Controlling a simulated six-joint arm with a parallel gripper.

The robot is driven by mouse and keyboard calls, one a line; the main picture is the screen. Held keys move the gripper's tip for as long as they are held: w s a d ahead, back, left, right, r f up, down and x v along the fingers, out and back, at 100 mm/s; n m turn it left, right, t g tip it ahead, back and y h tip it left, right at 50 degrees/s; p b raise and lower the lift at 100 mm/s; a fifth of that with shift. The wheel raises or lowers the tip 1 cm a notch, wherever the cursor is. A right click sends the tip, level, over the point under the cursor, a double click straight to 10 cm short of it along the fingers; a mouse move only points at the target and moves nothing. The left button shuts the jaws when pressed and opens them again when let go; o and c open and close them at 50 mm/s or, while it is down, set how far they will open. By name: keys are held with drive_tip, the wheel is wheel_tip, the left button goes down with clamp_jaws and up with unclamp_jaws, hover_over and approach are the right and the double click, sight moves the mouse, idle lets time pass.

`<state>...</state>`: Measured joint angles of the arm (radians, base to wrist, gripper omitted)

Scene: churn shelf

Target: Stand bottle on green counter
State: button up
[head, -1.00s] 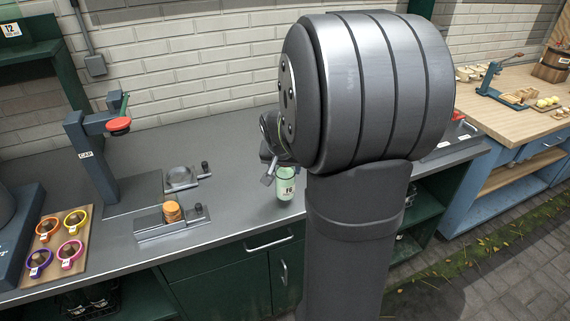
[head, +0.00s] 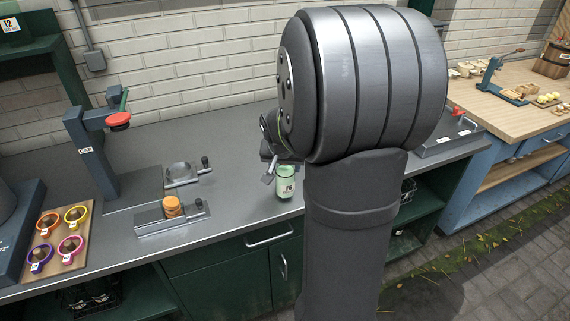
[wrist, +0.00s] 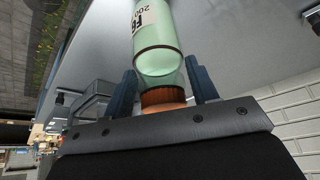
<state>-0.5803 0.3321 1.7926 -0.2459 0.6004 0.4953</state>
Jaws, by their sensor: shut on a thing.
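A pale green bottle (head: 288,184) with a white label shows in the head view at the front of the grey counter, left of my arm. My arm hides part of its top. In the wrist view the bottle (wrist: 162,45) has a copper-coloured cap (wrist: 162,97) nearest my palm. My gripper (wrist: 163,70) is shut on the bottle, with one dark finger on each side of its neck end. In the head view my gripper (head: 270,168) is partly hidden behind my arm. I cannot tell whether the bottle's base touches the grey counter (head: 235,150). The counter's cabinets (head: 215,289) below are green.
A capping press (head: 90,150) with a red knob stands at the left. In front of it are a holder with stacked orange discs (head: 172,206) and a board (head: 75,252) with several coloured cups. A wooden-topped blue table (head: 510,115) stands right. Counter between the holder and bottle is clear.

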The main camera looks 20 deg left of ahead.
drive_tip(key=shift+f, duration=0.1)
drive_tip(key=shift+f, duration=0.2)
idle(0.5)
drive_tip(key=o, duration=1)
drive_tip(key=shift+c, duration=1.4)
drive_tip(key=shift+r, duration=4)
